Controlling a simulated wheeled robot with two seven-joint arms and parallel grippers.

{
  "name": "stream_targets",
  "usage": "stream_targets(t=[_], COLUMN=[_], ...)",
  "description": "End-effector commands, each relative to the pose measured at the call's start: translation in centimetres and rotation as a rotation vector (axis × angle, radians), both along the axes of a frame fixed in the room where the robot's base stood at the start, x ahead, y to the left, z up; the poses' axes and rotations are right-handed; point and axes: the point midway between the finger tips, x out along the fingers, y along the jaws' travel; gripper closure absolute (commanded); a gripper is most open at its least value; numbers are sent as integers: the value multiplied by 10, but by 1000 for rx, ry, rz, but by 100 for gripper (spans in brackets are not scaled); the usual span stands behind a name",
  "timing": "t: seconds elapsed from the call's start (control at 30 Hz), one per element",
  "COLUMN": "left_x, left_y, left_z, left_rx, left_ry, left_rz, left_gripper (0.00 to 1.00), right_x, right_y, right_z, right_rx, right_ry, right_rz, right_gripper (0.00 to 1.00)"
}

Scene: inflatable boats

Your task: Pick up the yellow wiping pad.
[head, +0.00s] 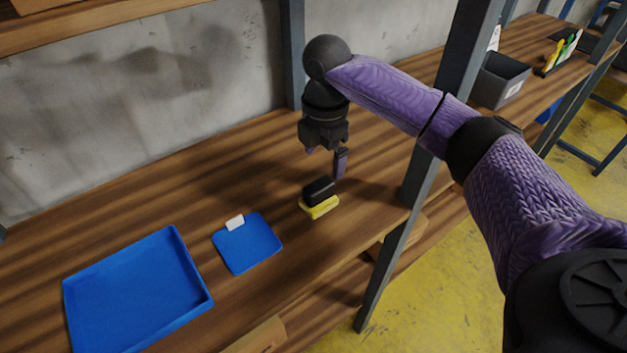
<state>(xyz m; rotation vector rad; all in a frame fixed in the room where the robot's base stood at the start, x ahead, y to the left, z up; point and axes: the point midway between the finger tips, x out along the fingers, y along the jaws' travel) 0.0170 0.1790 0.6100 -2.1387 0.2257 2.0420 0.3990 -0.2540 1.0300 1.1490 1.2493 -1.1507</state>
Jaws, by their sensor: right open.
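The yellow wiping pad (320,209) lies on the wooden shelf in the head view, with a black block-shaped top (319,191) on it. My right gripper (326,160) points down above and slightly behind the pad. It is open, with a gap between its fingers, and nothing is held in it. One finger shows clearly just above the right end of the black top; whether it touches cannot be told. My left gripper is not in view.
A blue tray (190,262) is farther left. A dark shelf post (408,215) stands close on the right. A grey bin (499,82) is beyond it.

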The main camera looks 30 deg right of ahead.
Motion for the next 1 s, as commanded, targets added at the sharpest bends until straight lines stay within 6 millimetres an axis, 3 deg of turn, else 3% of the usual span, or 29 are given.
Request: stream_targets(t=[0.1,0.43,0.67,1.0], left_x=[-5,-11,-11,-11], left_y=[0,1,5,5], left_z=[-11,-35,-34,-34], left_rx=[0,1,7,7], left_ry=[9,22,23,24], left_rz=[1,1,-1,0], left_gripper=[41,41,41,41], right_x=[-1,3,3,3], right_y=[0,8,8,8], right_z=[-27,-87,-91,-91], right_rx=[0,-2,-1,-1], right_ry=[6,4,0,0], right_rz=[-1,-3,-2,-2], right_gripper=[0,0,0,70])
